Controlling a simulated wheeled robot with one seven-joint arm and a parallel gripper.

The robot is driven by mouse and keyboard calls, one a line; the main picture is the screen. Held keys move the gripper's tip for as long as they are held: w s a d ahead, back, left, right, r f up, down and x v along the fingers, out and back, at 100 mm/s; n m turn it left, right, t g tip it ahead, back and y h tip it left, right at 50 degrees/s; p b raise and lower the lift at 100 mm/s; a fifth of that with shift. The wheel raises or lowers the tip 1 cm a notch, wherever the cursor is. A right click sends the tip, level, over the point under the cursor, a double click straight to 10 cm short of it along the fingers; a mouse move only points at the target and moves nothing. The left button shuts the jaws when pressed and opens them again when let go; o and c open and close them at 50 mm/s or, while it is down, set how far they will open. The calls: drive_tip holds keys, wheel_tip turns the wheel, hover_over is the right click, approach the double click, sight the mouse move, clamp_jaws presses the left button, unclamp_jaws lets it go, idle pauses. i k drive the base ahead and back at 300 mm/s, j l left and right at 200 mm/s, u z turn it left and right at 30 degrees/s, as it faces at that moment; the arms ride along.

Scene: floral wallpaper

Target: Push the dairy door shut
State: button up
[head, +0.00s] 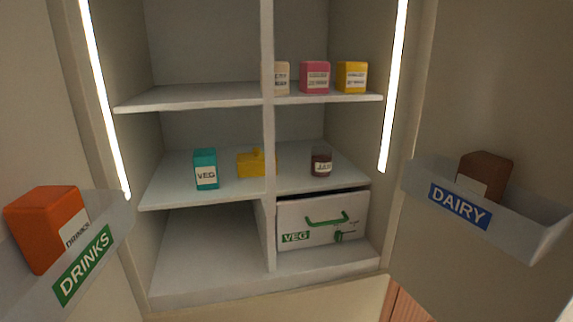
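The dairy door (490,75) stands open on the right of the head view. Its grey door bin (525,222) carries a blue label reading DAIRY (459,205). A brown carton (490,172) with a pale label stands in that bin. The open cabinet (205,40) lies between this door and another open door on the left. My gripper is not in view, so its place relative to the dairy door is hidden.
The left door (35,90) is also open; its DRINKS bin (110,225) holds an orange carton (44,225). A white VEG drawer (300,212) sits lower right.

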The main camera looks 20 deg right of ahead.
sight(500, 81)
drive_tip(key=k+l+u, duration=0.15)
drive_tip(key=l, duration=0.3)
drive_tip(key=k+l+u, duration=0.1)
drive_tip(key=l, duration=0.35)
drive_tip(key=k+l+u, duration=0.15)
drive_tip(key=l, duration=0.25)
drive_tip(key=k+l+u, duration=0.15)
drive_tip(key=l, duration=0.3)
drive_tip(key=k+l+u, duration=0.15)
drive_tip(key=l, duration=0.25)
drive_tip(key=k+l+u, duration=0.1)
drive_tip(key=l, duration=0.25)
drive_tip(key=l+u, duration=0.1)
drive_tip(key=l, duration=0.35)
drive_tip(key=k+l+u, duration=0.1)
drive_tip(key=l, duration=0.3)
drive_tip(key=l+u, duration=0.1)
drive_tip(key=l, duration=0.35)
drive_tip(key=k+l+u, duration=0.1)
drive_tip(key=l, duration=0.35)
drive_tip(key=k+l+u, duration=0.1)
drive_tip(key=l, duration=0.3)
drive_tip(key=k+l+u, duration=0.1)
drive_tip(key=l, duration=0.3)
drive_tip(key=k, duration=0.05)
